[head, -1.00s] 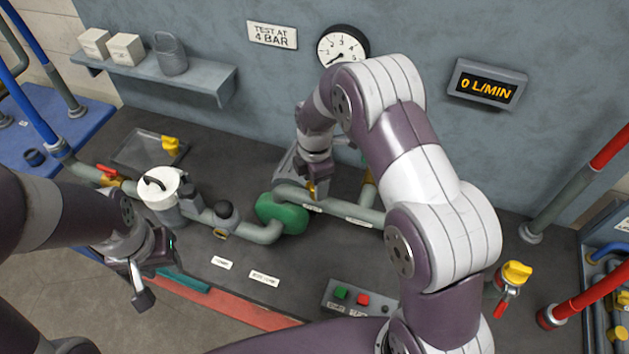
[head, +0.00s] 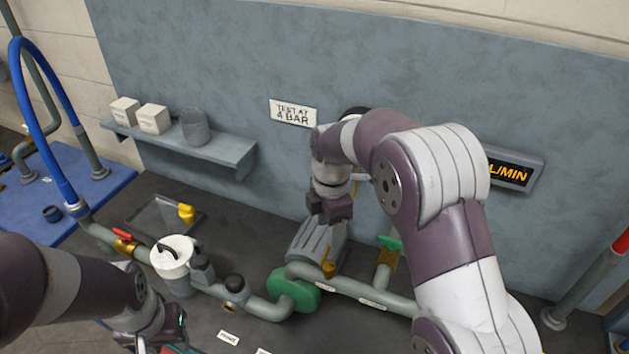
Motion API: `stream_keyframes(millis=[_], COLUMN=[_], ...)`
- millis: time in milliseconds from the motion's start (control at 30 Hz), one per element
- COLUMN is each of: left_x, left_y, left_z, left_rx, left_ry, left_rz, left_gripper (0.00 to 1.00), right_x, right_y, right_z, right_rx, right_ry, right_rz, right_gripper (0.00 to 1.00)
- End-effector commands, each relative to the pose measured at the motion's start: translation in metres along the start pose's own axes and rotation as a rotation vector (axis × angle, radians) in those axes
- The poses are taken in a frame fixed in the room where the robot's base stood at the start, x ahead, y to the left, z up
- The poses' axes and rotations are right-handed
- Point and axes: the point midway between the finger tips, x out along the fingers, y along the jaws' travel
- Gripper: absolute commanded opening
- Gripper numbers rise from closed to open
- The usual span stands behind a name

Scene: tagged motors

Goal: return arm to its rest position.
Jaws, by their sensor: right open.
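My right arm rises from the lower right and bends over the bench. Its gripper (head: 330,212) points down just above the grey ribbed motor (head: 316,242), with no object visible between its dark fingers. The motor stands behind the green round pump body (head: 294,294) on the pipe line. My left gripper (head: 158,342) is low at the left, partly cut off by the bottom edge, so its jaw opening is unclear.
A white-lidded pot (head: 171,268) and grey pipes run along the bench. A wall shelf (head: 190,146) holds two boxes and a grey can. My right arm partly covers the flow display (head: 512,173) and the gauge. A tray (head: 155,222) lies at left.

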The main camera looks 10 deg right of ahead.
Motion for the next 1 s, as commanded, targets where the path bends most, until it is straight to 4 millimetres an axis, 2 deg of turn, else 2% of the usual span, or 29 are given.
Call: stream_keyframes(millis=[100,167,200,267,367,400,500,600,700,1000], left_x=[0.0,0.0,0.0,0.0,0.01,0.019,0.042,0.06,0.076,0.073], left_y=[0.0,0.0,0.0,0.0,0.0,0.0,0.0,0.0,0.0,0.0], left_z=[0.0,0.0,0.0,0.0,0.001,0.002,0.005,0.007,0.009,0.009], left_rx=[0.0,0.0,0.0,0.0,0.0,0.0,0.0,0.0,0.0,0.0], left_ry=[0.0,0.0,0.0,0.0,0.001,0.001,0.0,0.0,0.0,0.001], left_rz=[0.0,0.0,0.0,0.0,0.0,0.0,0.0,0.0,0.0,0.0], left_gripper=[0.4,0.4,0.4,0.4,0.4,0.4,0.4,0.4,0.4,0.4], right_x=[0.0,0.0,0.0,0.012,0.038,0.05,0.076,0.093,0.104,0.096], right_y=[0.0,0.002,0.006,0.0,-0.036,-0.056,-0.115,-0.164,-0.195,-0.192], right_z=[0.0,0.0,0.001,0.0,0.0,0.002,0.005,0.006,0.007,0.01], right_rx=[0.01,0.075,0.163,0.368,0.84,1.043,1.483,1.713,1.749,1.757], right_ry=[0.0,0.0,0.0,0.004,0.017,0.026,0.053,0.071,0.074,0.089], right_rz=[0.0,0.008,0.028,0.034,0.043,0.052,0.069,0.077,0.082,0.102], right_gripper=[0.57,0.57,0.57,0.57,0.57,0.57,0.57,0.57,0.57,0.57])
